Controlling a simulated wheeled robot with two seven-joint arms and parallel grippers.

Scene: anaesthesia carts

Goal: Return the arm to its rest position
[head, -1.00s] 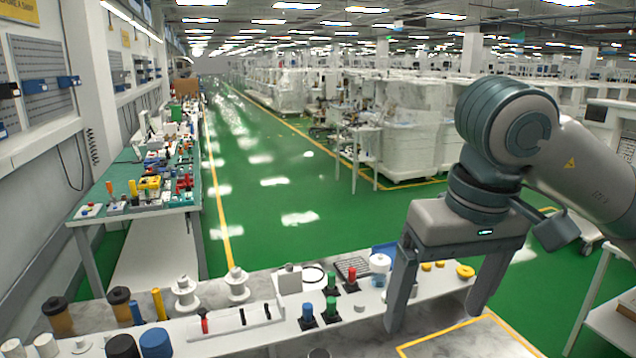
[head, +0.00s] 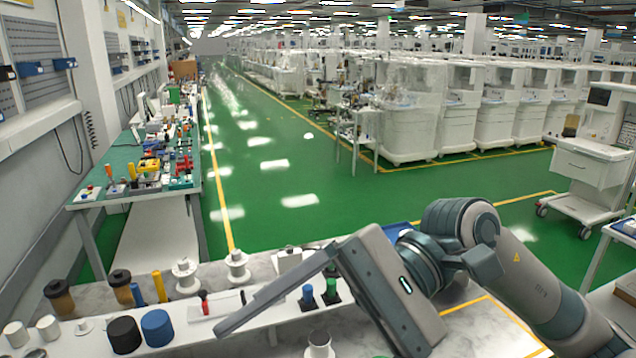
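My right arm (head: 530,275) comes in from the lower right, with its gripper (head: 385,290) low over the front of the white workbench. The gripper is tilted, its palm slanting down to the right. One long finger reaches left from the upper end of the palm, far from the lower end, so it looks wide open. The other finger is cut off by the bottom edge. I see nothing held. My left gripper is not in view.
A green-topped table (head: 85,200) stands left. Green floor (head: 285,215) lies open beyond. A white cart (head: 590,165) stands right.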

